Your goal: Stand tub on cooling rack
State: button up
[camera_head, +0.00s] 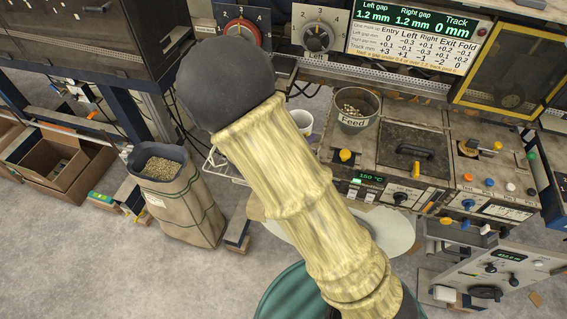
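My arm, in a pale yellow sleeve with a dark rounded joint, crosses the middle of the head view. My gripper is not in view. A white wire rack (222,168) shows at the left edge of the sleeve; most of it is hidden behind my arm. A small white tub (303,118) stands just right of the sleeve, partly covered by it. A round metal tub marked "Feed" (352,122), with pellets in it, sits on the machine further right. I cannot tell which tub the task means.
The machine bench (400,175) with knobs and a 150 °C display fills the right. A sack of pellets (185,205) stands on the floor at left, near open boxes (50,165). A green round container (290,295) is at the bottom. Floor at lower left is clear.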

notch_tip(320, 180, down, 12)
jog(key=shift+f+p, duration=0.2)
jog(key=shift+p, duration=0.7)
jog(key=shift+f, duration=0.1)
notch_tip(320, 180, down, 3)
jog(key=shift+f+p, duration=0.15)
jog(key=shift+p, duration=0.3)
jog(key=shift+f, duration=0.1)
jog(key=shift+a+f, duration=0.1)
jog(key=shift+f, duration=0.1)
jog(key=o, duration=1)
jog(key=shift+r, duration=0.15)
